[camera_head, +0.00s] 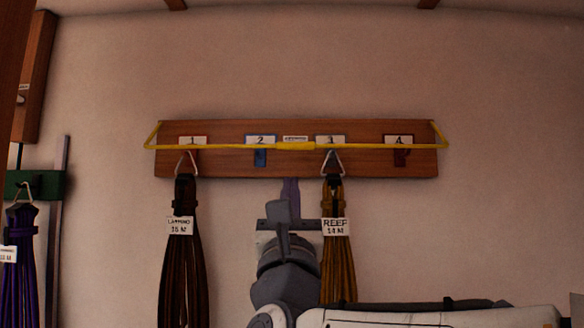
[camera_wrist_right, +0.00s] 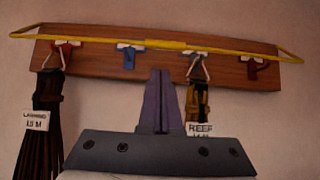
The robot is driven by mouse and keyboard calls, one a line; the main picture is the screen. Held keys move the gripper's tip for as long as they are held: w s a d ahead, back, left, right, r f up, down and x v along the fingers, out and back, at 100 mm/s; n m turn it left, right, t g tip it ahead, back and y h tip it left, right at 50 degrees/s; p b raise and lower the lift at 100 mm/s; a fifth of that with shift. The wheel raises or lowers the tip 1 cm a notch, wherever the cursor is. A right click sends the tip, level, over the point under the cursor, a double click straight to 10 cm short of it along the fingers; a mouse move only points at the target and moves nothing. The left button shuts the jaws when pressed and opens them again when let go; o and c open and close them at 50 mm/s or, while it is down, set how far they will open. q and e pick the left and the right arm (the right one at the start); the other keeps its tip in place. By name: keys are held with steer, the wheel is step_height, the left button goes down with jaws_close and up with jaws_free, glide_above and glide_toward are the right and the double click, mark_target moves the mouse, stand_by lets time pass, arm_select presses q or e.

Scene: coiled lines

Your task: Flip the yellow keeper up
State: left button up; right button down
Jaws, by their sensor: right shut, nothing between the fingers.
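The yellow keeper (camera_head: 295,146) is a long thin bar with a thicker middle piece. It runs level across the front of the wooden hook board (camera_head: 225,168), with a bent arm at each end. It passes in front of the hook row, just below the number labels; it also shows in the right wrist view (camera_wrist_right: 180,46). My right gripper (camera_head: 290,183) is shut and empty, pointing up below the middle of the keeper, apart from it in the picture. Its closed fingers (camera_wrist_right: 158,75) stand between hooks 2 and 3 in the wrist view. My left gripper is out of view.
A dark brown coil (camera_head: 183,260) hangs from hook 1 and a golden-brown coil tagged REEF (camera_head: 339,265) from hook 3, close beside my right gripper. Hooks 2 (camera_head: 260,157) and 4 (camera_head: 401,157) are bare. A purple coil (camera_head: 22,260) hangs at the far left.

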steer(key=shift+p+x, duration=3.25)
steer(key=shift+x, duration=1.55)
steer(key=shift+s, duration=0.1)
